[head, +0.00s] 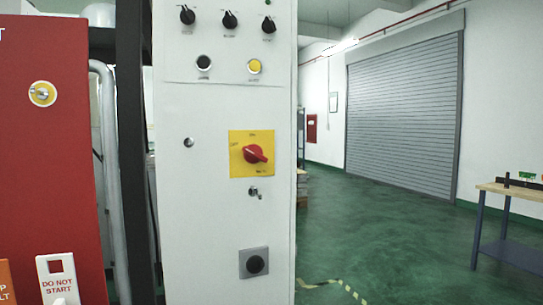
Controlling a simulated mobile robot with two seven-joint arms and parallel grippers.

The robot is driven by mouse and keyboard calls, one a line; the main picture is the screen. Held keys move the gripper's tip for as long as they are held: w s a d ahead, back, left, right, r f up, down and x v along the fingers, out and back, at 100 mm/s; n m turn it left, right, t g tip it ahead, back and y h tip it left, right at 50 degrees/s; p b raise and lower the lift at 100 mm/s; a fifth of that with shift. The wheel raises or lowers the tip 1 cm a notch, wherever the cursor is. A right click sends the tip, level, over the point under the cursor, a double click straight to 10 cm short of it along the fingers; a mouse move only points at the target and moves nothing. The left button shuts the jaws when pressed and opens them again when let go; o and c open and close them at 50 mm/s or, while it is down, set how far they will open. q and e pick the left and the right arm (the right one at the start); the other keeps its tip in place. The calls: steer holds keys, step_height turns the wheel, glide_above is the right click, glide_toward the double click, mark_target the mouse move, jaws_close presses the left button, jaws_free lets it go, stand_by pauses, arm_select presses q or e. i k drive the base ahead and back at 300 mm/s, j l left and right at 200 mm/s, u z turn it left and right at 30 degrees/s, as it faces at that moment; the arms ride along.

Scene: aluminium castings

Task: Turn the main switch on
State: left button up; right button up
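The main switch (255,154) is a red rotary handle on a yellow square plate (238,168), mounted on the front of a white control cabinet (215,210). Its handle points to the right and slightly down. The small lettering on the plate is too blurred to read with certainty. Neither of my grippers shows in the head view, and nothing touches the switch.
Above the switch are several black knobs (229,20), a black button (204,63) and a yellow button (254,66). Below are a small key lock (254,192) and a socket (254,263). A red panel (45,150) with a "DO NOT START" tag (57,277) stands left.

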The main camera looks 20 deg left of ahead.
mark_target(253, 154)
steer(key=i+l, duration=0.15)
steer(key=l, duration=0.25)
steer(key=i+l+u, duration=0.15)
steer(key=l, duration=0.2)
steer(key=i+l, duration=0.1)
steer(key=l, duration=0.3)
steer(key=u, duration=0.05)
